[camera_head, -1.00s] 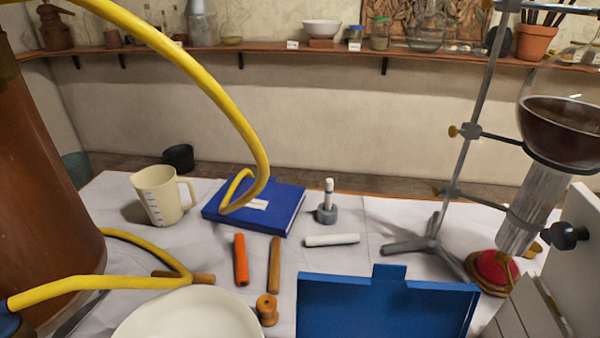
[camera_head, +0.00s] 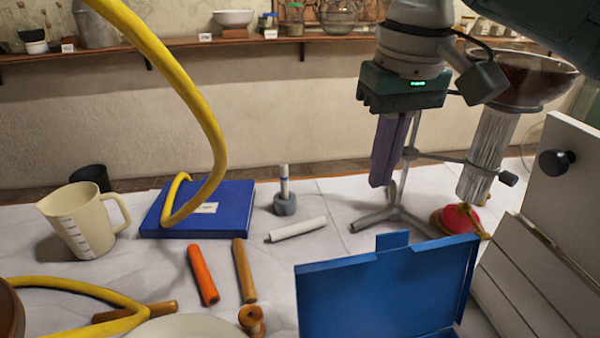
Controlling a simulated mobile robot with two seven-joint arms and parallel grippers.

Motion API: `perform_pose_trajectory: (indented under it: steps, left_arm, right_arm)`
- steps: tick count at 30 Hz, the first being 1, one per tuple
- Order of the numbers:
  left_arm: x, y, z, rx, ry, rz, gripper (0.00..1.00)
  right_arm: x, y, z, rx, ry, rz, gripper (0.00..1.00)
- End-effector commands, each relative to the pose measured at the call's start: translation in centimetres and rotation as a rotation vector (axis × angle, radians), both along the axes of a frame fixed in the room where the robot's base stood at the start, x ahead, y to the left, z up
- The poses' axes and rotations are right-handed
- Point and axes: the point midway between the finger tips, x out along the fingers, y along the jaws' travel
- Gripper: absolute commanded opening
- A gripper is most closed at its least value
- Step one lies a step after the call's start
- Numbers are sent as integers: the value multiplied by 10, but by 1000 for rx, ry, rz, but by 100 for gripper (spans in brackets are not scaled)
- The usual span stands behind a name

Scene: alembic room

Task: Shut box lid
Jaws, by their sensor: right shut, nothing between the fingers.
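A blue box stands at the bottom right of the table with its lid (camera_head: 385,285) raised upright, a tab (camera_head: 392,240) on its top edge. Only a little of the box body shows at the bottom edge of the view. My right gripper (camera_head: 381,184) hangs fingers down, above and behind the lid in the picture, apart from it. Its purple-grey fingers are shut and hold nothing. My left gripper does not show.
A retort stand (camera_head: 395,215) with a glass funnel is behind the lid. A white drawer unit (camera_head: 560,230) is on the right.

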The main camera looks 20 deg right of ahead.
Motion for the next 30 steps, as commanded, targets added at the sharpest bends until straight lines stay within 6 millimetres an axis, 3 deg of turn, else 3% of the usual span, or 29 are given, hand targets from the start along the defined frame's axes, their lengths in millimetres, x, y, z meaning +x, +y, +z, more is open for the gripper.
perform_pose_trajectory:
  steps: [3, 7, 24, 30]
  left_arm:
    - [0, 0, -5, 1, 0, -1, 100]
    - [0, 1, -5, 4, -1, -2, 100]
    - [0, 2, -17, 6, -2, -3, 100]
    - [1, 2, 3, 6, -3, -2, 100]
  right_arm:
    - [10, -15, 13, -4, 4, -68, 0]
    - [11, -18, 12, -1, 9, -88, 0]
    - [19, -19, -86, -3, 9, -85, 0]
    - [-3, -15, -74, -3, 7, -80, 0]
